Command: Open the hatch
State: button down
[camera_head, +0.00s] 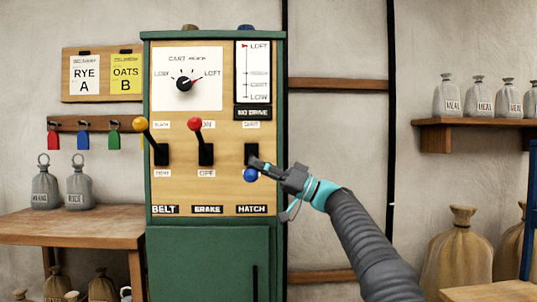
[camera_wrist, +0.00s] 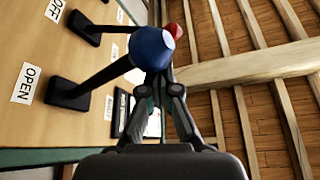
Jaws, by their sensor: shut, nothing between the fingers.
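The hatch lever is the rightmost on the panel, above the HATCH label (camera_head: 251,209). Its black base (camera_head: 251,152) is partly covered by my gripper, and its blue knob (camera_head: 251,175) hangs low in the head view, below the base. My gripper (camera_head: 256,163) is shut and empty, with its fingertips right at the knob, just above it in that view. In the wrist view the blue knob (camera_wrist: 153,47) is just beyond my fingertips (camera_wrist: 160,84), touching or nearly so. The OPEN label (camera_wrist: 27,83) is beside the lever's base.
The red brake lever (camera_head: 195,124) and yellow belt lever (camera_head: 139,124) stand knob-up to the left on the same green cabinet (camera_head: 214,262). A dial (camera_head: 184,84) and a LOFT–LOW gauge (camera_head: 253,72) are above. A shelf (camera_head: 470,123) with sacks is at right.

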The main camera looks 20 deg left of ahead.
jog(key=f+n, duration=0.1)
jog(key=w+f+n+g, duration=0.1)
jog(key=f, duration=0.1)
jog(key=f+n, duration=0.1)
jog(key=f, duration=0.1)
jog(key=shift+w+g+b, duration=0.35)
jog(key=shift+w+g, duration=0.05)
jog(key=shift+a+f, duration=0.1)
jog(key=shift+f, duration=0.1)
jog(key=shift+r, duration=0.1)
notch_tip(320, 180, up, 4)
jog(key=p, duration=0.5)
jog(key=w+b+v, duration=0.1)
jog(key=b+v, duration=0.1)
jog(key=v, duration=0.8)
jog(key=shift+d+r, duration=0.2)
jog(key=shift+r, duration=0.1)
